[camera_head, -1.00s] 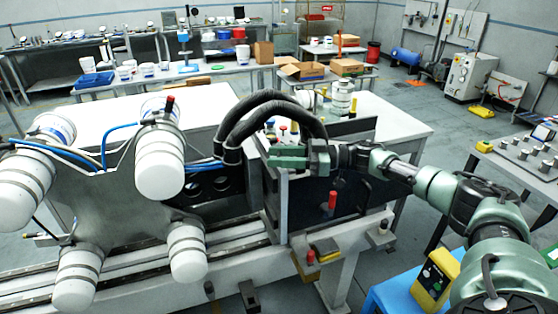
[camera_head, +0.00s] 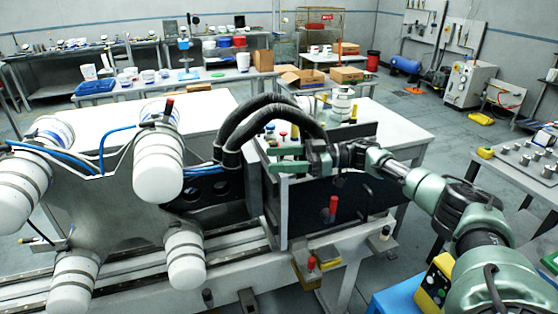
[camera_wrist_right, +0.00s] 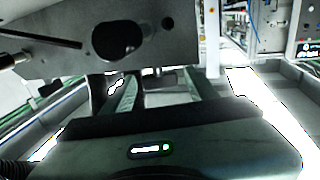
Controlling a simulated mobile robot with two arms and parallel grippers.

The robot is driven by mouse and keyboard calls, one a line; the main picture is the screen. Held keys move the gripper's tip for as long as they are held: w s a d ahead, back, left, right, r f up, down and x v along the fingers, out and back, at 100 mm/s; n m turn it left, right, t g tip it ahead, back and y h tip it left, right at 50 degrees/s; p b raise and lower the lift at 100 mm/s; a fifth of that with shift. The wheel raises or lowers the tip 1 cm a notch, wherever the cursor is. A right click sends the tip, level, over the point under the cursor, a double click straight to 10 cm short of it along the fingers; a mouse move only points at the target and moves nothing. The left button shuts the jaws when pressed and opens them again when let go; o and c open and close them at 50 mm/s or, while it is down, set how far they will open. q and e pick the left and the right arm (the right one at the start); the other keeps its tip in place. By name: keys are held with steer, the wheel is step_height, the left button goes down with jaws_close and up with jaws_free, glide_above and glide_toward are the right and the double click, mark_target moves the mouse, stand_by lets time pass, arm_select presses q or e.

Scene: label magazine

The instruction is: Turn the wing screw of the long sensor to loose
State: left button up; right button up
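My right gripper (camera_head: 282,159) reaches in from the right above the machine, its green fingers pointing left near the top of an upright plate (camera_head: 275,205). In the right wrist view the two fingers (camera_wrist_right: 165,90) stand apart, with a visible gap. A small grey block (camera_wrist_right: 160,78) shows at the far end of that gap; I cannot tell whether it touches a finger. A grey plate (camera_wrist_right: 75,45) with a large and a small hole fills the upper left there. I cannot pick out the long sensor or its wing screw with certainty. My left gripper is not in view.
A red-topped post (camera_head: 333,208) stands below the right gripper, and a smaller red knob (camera_head: 311,263) sits lower on the machine. Thick black hoses (camera_head: 232,140) arch just left of the gripper. White cylinders (camera_head: 158,165) with blue hoses stand at left.

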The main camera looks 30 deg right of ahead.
steer(key=shift+d+f, duration=0.1)
steer(key=shift+d, duration=0.05)
steer(key=b+v, duration=0.3)
steer(key=v, duration=0.4)
steer(key=shift+s+d+b, duration=0.2)
steer(key=shift+b, duration=0.15)
